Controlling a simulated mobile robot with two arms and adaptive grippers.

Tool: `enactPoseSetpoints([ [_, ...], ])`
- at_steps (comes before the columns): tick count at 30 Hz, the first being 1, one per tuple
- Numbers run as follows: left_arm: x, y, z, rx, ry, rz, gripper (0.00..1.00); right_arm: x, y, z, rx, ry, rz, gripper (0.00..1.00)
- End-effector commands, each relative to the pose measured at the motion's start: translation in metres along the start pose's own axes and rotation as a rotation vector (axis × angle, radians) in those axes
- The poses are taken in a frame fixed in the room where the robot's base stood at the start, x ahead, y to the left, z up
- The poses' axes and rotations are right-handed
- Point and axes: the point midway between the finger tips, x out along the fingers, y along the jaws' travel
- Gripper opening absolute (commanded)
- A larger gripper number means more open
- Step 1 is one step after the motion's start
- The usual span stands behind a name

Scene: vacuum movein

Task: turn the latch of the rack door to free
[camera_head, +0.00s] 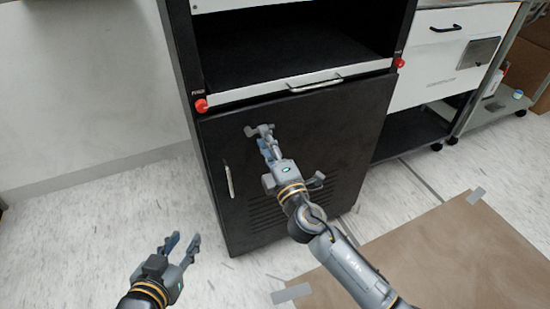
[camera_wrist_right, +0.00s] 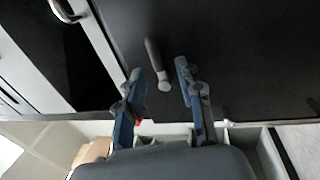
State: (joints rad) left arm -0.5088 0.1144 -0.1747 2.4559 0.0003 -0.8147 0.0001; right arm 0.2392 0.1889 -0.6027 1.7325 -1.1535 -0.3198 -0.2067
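The black rack door (camera_head: 330,130) is closed below the rack's open bay. A small grey latch (camera_head: 258,130) sticks out near the top of the door. It lies about sideways in the head view. The right wrist view shows the latch (camera_wrist_right: 157,66) as a short bar with a rounded end. My right gripper (camera_head: 266,145) is at the latch, fingers apart, with the latch showing between the fingertips in the wrist view. I cannot tell whether they touch it. My left gripper (camera_head: 183,244) is open and empty, low in front of the door's left side.
A vertical metal handle (camera_head: 229,181) is on the door's left side. Red knobs (camera_head: 202,105) flank the shelf front with its bar handle (camera_head: 315,84). A white drawer cabinet (camera_head: 450,55) stands right. A brown mat (camera_head: 450,255) lies on the floor.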

Motion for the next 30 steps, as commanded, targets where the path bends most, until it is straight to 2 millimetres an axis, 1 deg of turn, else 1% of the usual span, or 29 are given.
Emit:
enactPoseSetpoints([
  [1, 0.000, 0.000, 0.000, 0.000, -0.001, 0.000, 0.33, -0.010, -0.001, 0.000, 0.001, 0.000, -0.003, 0.36],
  [6, 0.000, 0.000, 0.000, 0.000, -0.001, 0.000, 0.33, -0.049, -0.001, 0.000, 0.001, 0.001, -0.004, 0.36],
  [9, 0.000, 0.000, 0.001, 0.000, -0.002, 0.001, 0.33, -0.069, -0.001, -0.001, 0.002, 0.000, -0.004, 0.36],
  [12, 0.000, 0.000, 0.001, 0.000, -0.002, 0.001, 0.33, -0.085, -0.001, -0.001, 0.003, 0.000, -0.002, 0.36],
  [15, 0.000, 0.000, 0.001, -0.001, -0.002, 0.001, 0.33, -0.096, -0.001, 0.000, 0.001, 0.000, -0.001, 0.36],
  [21, 0.000, 0.000, 0.001, -0.001, -0.002, 0.001, 0.33, -0.105, 0.000, 0.000, -0.001, 0.001, 0.000, 0.36],
  [30, 0.000, 0.001, 0.001, -0.001, -0.003, 0.001, 0.33, -0.105, 0.000, 0.000, -0.001, 0.001, 0.000, 0.36],
])
